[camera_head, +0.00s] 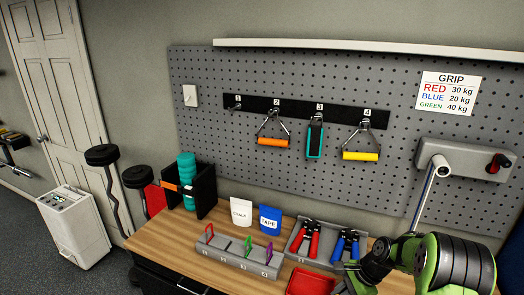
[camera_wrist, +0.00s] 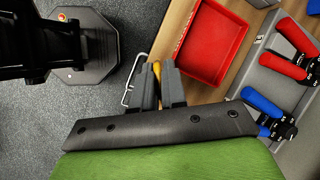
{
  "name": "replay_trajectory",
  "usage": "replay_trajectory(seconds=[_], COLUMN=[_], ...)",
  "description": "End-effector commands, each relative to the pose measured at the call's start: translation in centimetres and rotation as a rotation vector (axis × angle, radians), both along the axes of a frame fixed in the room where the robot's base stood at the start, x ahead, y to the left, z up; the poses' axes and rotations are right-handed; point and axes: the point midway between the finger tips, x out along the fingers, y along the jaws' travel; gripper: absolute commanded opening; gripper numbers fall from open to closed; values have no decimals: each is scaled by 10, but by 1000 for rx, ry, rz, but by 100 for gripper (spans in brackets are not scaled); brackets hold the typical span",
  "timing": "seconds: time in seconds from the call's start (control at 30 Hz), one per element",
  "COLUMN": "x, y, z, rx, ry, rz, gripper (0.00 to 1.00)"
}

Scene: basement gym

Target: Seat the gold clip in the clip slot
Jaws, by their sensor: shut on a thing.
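My gripper (camera_wrist: 158,88) shows in the wrist view with its two dark fingers close together. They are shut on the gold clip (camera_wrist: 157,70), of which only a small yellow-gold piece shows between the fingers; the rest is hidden. The clip does not show in the head view. There, a long grey clip block (camera_head: 222,251) lies on the workbench, holding a red clip (camera_head: 209,233), a green clip (camera_head: 248,245) and a purple clip (camera_head: 268,253) upright. A gap without a clip lies between red and green. My gripper is apart from the block, toward the bench's front right.
A red tray (camera_wrist: 213,42) lies near my gripper. A grey holder with red hand grippers (camera_head: 307,240) and blue hand grippers (camera_head: 346,246) stands behind it. White and blue pouches (camera_head: 270,219) stand behind the block. A metal handle (camera_wrist: 130,82) is beside the fingers.

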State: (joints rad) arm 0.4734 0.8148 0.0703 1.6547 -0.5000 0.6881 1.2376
Motion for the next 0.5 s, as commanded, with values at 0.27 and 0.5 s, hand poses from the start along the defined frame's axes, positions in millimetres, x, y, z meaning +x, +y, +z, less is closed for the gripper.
replay_trajectory(seconds=[0.27,0.5], x=[-26,-47], y=[35,60], z=[-39,-67], rx=[0,-2], ry=[6,7], rz=[633,1121], gripper=[0,0])
